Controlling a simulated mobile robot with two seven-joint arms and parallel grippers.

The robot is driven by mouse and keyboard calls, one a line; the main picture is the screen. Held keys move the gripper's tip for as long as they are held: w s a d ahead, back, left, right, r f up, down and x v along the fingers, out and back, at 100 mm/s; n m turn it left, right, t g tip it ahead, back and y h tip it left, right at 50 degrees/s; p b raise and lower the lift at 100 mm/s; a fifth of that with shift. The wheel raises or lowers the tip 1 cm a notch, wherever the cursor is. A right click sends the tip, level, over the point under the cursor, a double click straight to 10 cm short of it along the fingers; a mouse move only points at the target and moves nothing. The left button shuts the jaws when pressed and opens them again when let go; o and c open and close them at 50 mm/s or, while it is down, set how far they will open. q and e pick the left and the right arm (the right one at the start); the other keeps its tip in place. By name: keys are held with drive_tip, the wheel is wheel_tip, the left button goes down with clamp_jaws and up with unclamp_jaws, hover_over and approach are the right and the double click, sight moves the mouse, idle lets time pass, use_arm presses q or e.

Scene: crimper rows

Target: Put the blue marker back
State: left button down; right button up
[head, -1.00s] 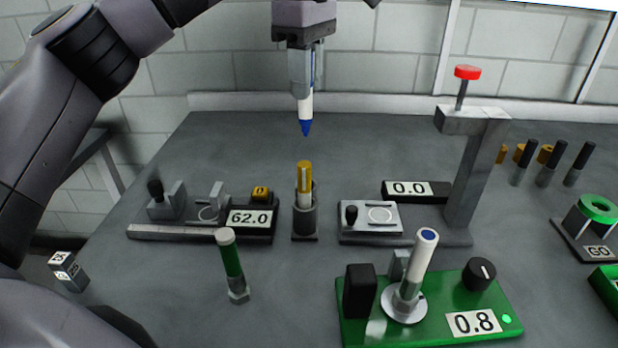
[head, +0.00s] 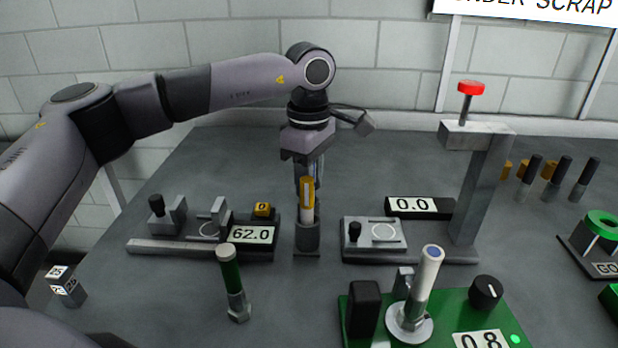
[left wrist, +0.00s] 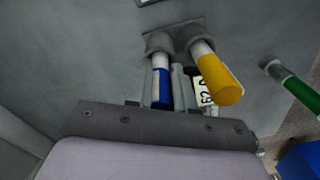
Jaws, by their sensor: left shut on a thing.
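My left gripper (head: 309,172) points down behind the yellow marker (head: 307,198) and is shut on the blue marker (left wrist: 161,88). In the left wrist view the blue marker's blue part is between my fingers, and its white lower body meets a grey cup of the two-cup holder (left wrist: 172,38). Its tip is hidden, so I cannot tell how deep it sits. The yellow marker stands upright in the other cup, nearer the head camera. In the head view the holder (head: 307,240) hides the rear cup, and the blue marker is mostly covered. My right gripper is not in view.
Left of the holder is a fixture with a 62.0 display (head: 251,235); right is a press (head: 480,190) with a red knob.

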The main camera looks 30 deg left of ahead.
use_arm(q)
drive_tip(key=shift+f, duration=0.1)
drive_tip(key=c, duration=1.3)
unclamp_jaws()
drive_tip(key=shift+o, duration=0.2)
wheel_tip(320, 180, up, 12)
drive_tip(key=shift+r, duration=0.2)
